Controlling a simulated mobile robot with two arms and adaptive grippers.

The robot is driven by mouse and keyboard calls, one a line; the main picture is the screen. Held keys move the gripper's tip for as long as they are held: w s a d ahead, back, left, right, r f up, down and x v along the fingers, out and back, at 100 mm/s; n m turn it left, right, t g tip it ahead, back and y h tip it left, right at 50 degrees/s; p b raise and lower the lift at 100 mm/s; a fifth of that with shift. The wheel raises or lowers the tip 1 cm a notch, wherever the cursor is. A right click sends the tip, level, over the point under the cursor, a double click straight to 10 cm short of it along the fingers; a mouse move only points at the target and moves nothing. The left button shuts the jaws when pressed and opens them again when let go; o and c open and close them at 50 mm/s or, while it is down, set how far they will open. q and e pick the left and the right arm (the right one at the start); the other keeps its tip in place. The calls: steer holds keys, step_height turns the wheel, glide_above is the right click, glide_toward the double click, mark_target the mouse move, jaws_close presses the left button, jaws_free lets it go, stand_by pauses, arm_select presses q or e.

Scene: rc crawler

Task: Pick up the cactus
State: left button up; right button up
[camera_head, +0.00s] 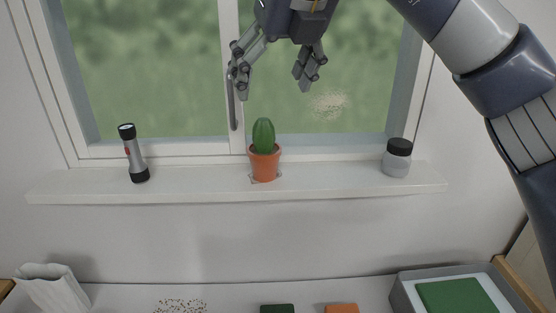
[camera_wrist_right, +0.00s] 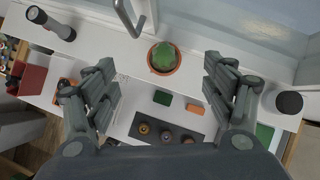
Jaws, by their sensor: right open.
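The cactus (camera_head: 263,134) is green and rounded and stands upright in a terracotta pot (camera_head: 264,164) on the white windowsill (camera_head: 208,181). My right gripper (camera_head: 272,78) is open and empty, in front of the window and above the cactus in the head view. In the right wrist view the cactus (camera_wrist_right: 164,56) is seen from above, beyond and between the open fingers (camera_wrist_right: 161,88), touching neither. My left gripper is in neither view.
A grey and black flashlight (camera_head: 134,153) stands at the left on the sill, and a jar with a black lid (camera_head: 397,158) at the right. The window handle (camera_head: 232,105) is near the right gripper. Below are a white paper bag (camera_head: 52,290) and a grey tray with a green block (camera_head: 458,297).

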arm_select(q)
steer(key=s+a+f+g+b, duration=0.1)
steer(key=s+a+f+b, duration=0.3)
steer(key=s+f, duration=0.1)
arm_select(e)
glide_toward(267, 135)
steer(key=a, duration=0.1)
steer(key=x, duration=0.7)
steer(key=shift+d+f+p, duration=0.15)
steer(key=shift+d+p, duration=0.1)
steer(key=shift+p, duration=0.1)
steer(key=shift+w+f, duration=0.15)
steer(key=shift+f, duration=0.1)
steer(key=shift+w+f+p, duration=0.15)
steer(key=shift+f+p, duration=0.05)
steer(key=shift+p, duration=0.2)
steer(key=p+x, duration=0.2)
steer(key=x, duration=0.2)
steer(key=shift+w+d, duration=0.1)
steer(key=shift+w+f, duration=0.15)
steer(key=shift+f, duration=0.05)
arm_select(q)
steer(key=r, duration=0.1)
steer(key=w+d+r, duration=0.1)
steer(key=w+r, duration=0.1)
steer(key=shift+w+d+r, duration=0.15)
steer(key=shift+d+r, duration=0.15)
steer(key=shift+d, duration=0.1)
